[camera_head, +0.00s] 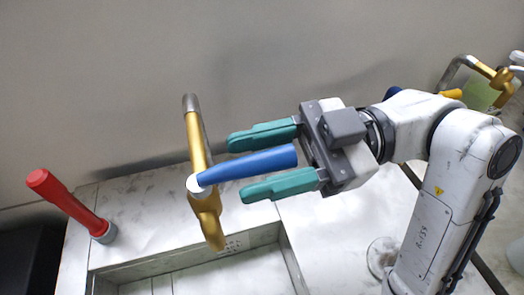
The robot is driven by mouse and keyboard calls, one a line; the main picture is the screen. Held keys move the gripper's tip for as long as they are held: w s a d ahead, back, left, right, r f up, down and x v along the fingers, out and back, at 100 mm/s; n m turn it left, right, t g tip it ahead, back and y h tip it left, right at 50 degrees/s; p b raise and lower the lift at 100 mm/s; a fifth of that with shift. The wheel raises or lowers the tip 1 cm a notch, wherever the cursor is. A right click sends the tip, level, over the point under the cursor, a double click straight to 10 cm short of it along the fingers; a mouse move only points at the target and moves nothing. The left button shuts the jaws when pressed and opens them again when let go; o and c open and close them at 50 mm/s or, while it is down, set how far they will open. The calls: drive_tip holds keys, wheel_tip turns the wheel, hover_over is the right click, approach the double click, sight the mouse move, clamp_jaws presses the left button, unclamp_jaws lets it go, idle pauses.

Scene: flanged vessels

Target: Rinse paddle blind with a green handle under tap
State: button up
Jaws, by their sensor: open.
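The tap (197,135) is a gold spout with a grey end, standing at the sink's edge. Its blue lever (245,165) points right from a white pivot. My gripper (238,168) has green fingers and is open, with one finger above and one below the lever in the picture. The lever appears between the fingers; I cannot tell whether they touch it. I cannot make out a paddle blind with a green handle for certain.
The sink (280,238) lies below the tap, cut off by the picture's bottom edge. A red-handled object (70,205) stands at the left on the pale counter (150,200). Partly hidden gold fittings and a yellow-green piece (482,95) show behind my arm at the upper right.

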clamp_jaws()
idle(0.4)
